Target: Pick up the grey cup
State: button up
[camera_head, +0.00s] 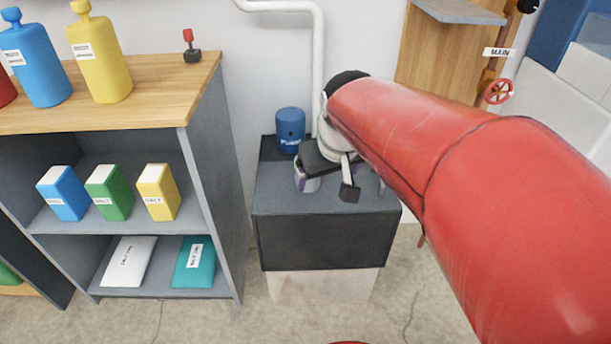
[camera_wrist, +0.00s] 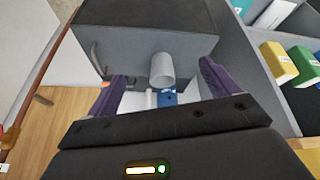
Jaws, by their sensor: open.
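The grey cup (camera_wrist: 162,68) shows in the wrist view as a small pale cylinder near the edge of the stand's dark top. I cannot make it out in the head view, where my arm and gripper cover part of that top. My gripper (camera_wrist: 161,76) is open, with one purple finger on each side of the cup in the wrist picture. I see no contact, and the remaining distance is unclear. In the head view my gripper (camera_head: 328,188) is over the dark stand (camera_head: 320,239).
A blue canister (camera_head: 290,130) stands at the stand's back left, beside a white pipe (camera_head: 318,60). A shelf unit (camera_head: 212,170) with boxes and bottles is at the left. A red valve wheel (camera_head: 499,91) and wooden panel (camera_head: 430,55) are behind my arm at the right.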

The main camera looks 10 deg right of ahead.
jog(key=shift+n+g+y, duration=0.3)
jog(key=shift+n+y, duration=0.4)
jog(key=w+f, duration=0.2)
jog(key=w, duration=0.2)
jog(key=w+d+f+b, duration=0.1)
jog(key=w+f, duration=0.2)
jog(key=w, duration=0.2)
jog(key=w+f+b, duration=0.1)
jog(key=w+f, duration=0.1)
jog(key=w, duration=0.3)
jog(key=shift+w+d+f, duration=0.2)
jog(key=shift+w+f, duration=0.05)
jog(key=b+x, duration=0.1)
jog(key=x, duration=0.6)
jog(key=shift+w+a, duration=0.15)
jog(key=shift+w, duration=0.05)
jog(key=c, duration=1.1)
jog(key=shift+o, duration=0.2)
